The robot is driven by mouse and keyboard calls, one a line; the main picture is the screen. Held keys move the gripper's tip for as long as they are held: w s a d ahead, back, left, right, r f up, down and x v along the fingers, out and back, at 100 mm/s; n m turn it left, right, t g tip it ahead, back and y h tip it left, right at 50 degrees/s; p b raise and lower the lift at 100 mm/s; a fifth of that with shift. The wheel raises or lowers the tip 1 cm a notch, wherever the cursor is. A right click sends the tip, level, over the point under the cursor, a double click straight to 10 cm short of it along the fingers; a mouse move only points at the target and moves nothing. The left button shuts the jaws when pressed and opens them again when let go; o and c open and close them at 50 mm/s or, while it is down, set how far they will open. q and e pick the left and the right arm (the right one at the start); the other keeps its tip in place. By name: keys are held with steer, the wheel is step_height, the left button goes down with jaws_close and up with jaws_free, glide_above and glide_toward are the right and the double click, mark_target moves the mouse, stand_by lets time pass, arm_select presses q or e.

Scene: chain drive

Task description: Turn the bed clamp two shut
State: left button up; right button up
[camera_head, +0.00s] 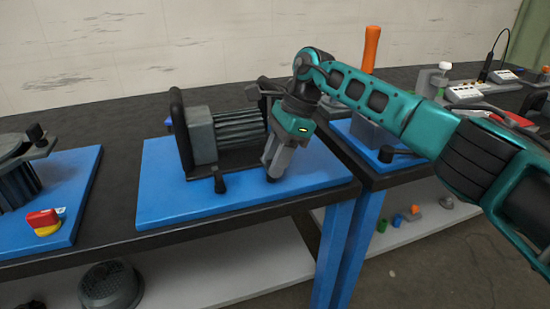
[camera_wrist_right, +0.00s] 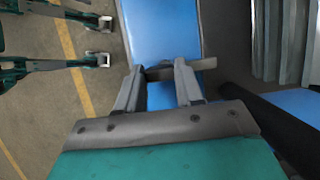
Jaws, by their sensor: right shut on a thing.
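My right gripper (camera_head: 271,176) is at the front right of the grey motor (camera_head: 235,128), low over the blue bed plate (camera_head: 190,205). In the right wrist view its fingers (camera_wrist_right: 158,72) are shut on a flat grey-brown lever (camera_wrist_right: 204,64), which looks like the clamp lever. The lever lies across the fingertips and sticks out to the right. In the head view the gripper hides it. A black clamp handle (camera_head: 219,183) stands at the front left of the motor, apart from the gripper. I cannot tell the clamps' numbers from markings. My left gripper is not in view.
A large black wheel (camera_head: 181,132) is on the motor's left end. A red and yellow button (camera_head: 43,222) sits on the left blue plate. An orange handle (camera_head: 371,49) stands behind my right arm. The front of the bed plate is clear.

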stand_by(0.4)
steer(key=o, duration=1)
steer(key=shift+o, duration=0.2)
steer(key=shift+r, duration=0.1)
arm_select(q)
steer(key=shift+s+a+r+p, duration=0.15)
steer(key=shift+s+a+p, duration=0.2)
steer(key=shift+p, duration=0.45)
arm_select(e)
steer(key=v, duration=1.2)
steer(key=shift+r, duration=0.4)
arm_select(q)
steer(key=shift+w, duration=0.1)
arm_select(e)
steer(key=shift+w+d, duration=0.1)
